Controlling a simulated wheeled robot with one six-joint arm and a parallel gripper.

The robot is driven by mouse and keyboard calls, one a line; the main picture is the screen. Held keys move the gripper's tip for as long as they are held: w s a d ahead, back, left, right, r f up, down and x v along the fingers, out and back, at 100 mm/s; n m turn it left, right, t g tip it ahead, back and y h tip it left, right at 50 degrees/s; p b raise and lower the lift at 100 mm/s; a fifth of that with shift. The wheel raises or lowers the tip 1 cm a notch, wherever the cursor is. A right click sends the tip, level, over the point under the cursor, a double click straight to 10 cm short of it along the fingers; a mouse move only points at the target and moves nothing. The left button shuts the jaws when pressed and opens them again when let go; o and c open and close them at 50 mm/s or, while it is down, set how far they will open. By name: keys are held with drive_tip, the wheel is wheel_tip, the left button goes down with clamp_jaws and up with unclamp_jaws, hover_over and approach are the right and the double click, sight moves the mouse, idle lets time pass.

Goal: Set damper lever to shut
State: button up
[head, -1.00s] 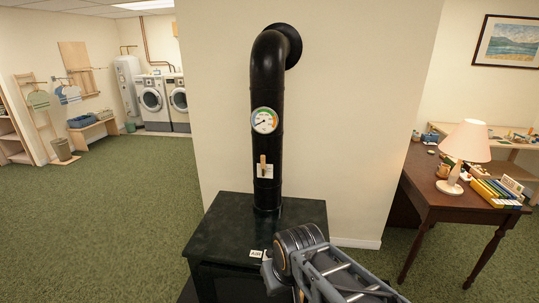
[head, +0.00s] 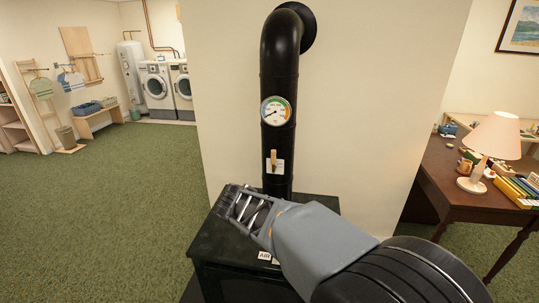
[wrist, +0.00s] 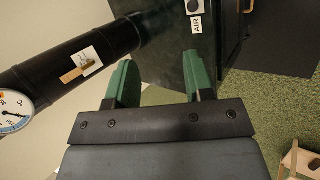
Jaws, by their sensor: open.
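The damper lever (head: 273,158) is a small wooden handle on a white plate (head: 281,168) on the black stovepipe (head: 279,90). It stands upright along the pipe, below a round gauge (head: 276,111). The lever also shows at the left of the wrist view (wrist: 76,73), again lying along the pipe. My gripper (head: 238,203) is over the stove top, left of and lower than the lever in the head view. In the wrist view its two green fingers (wrist: 158,72) are apart and empty, and the lever lies left of them, untouched. The plate's markings are too small to read.
The black stove (head: 212,245) stands under the pipe, with an AIR label (head: 264,256) on it. A wooden desk (head: 455,200) with a lamp (head: 492,145) stands at the right. Green carpet (head: 110,220) is clear at the left.

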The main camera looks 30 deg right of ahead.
drive_tip(key=w+d+r+n+t+h, duration=0.2)
drive_tip(key=w+d+n+h, duration=0.45)
drive_tip(key=w+n, duration=0.2)
drive_tip(key=n+t+h+b, duration=0.1)
drive_tip(key=n+t, duration=0.5)
drive_tip(key=n, duration=0.3)
approach(273, 154)
drive_tip(key=p+x, duration=0.2)
drive_tip(key=x, duration=0.7)
drive_tip(key=shift+w+d, duration=0.2)
drive_tip(key=shift+d, duration=0.05)
drive_tip(key=shift+w+d, duration=0.4)
drive_tip(key=shift+d, duration=0.15)
drive_tip(key=shift+c, duration=0.4)
clamp_jaws()
